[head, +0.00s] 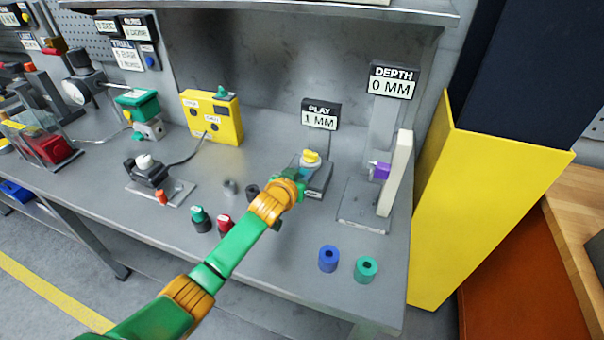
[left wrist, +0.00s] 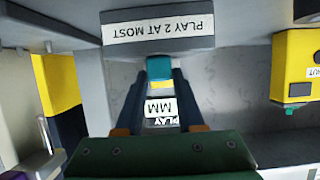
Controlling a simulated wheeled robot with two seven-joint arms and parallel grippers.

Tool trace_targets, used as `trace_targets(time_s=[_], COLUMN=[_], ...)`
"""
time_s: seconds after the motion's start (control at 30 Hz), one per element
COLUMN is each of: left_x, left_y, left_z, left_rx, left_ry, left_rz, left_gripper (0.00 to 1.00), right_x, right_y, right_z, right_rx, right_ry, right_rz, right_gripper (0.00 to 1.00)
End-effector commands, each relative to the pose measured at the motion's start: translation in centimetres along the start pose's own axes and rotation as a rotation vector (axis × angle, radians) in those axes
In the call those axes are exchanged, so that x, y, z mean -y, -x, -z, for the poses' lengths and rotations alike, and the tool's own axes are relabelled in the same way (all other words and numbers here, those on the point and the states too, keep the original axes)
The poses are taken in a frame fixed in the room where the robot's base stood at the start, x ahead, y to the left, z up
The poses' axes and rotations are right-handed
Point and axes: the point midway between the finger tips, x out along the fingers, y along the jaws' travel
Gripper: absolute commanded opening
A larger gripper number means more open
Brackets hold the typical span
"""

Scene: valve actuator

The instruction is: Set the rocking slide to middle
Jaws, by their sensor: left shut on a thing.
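The slide, a teal block (left wrist: 160,68) with a yellow top (head: 311,157), sits on a small grey base (head: 318,188) below a sign (head: 320,115) reading PLAY 1 MM. In the left wrist view the base (left wrist: 158,30) carries an upside-down label, PLAY 2 AT MOST. My left gripper (head: 303,168) reaches the slide from the front left. In the left wrist view its fingers (left wrist: 161,76) close on the teal block from both sides. The gripper and wrist partly hide the base in the head view. My right gripper is not in view.
Right of the base stands a DEPTH 0 MM fixture (head: 397,175) with a purple piece (head: 380,171). Blue (head: 328,259) and teal (head: 366,270) cylinders stand near the front edge. Green (head: 200,219) and red (head: 223,224) ones stand left of my arm. A yellow box (head: 212,118) is behind.

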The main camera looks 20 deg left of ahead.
Motion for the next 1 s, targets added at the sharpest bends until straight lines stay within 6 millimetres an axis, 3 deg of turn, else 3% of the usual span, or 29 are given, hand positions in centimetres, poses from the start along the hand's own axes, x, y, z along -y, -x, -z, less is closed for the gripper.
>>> trace_targets(time_s=[0.77, 0.8, 0.9, 1.0], left_x=[0.21, 0.21, 0.21, 0.21], left_y=[-0.01, -0.01, -0.01, -0.01], left_z=[0.00, 0.00, 0.01, 0.01], left_rx=[0.000, 0.000, 0.000, 0.000], left_ry=[0.000, 0.000, 0.000, 0.000], left_rz=[0.000, 0.000, 0.000, 0.000], left_gripper=[0.00, 0.45, 0.68, 0.68], right_x=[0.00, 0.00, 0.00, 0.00], right_y=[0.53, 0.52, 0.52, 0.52], right_z=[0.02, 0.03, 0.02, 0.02], right_rx=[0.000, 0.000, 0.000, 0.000], right_ry=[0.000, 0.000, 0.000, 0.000], right_rz=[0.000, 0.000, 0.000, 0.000], right_gripper=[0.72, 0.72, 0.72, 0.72])
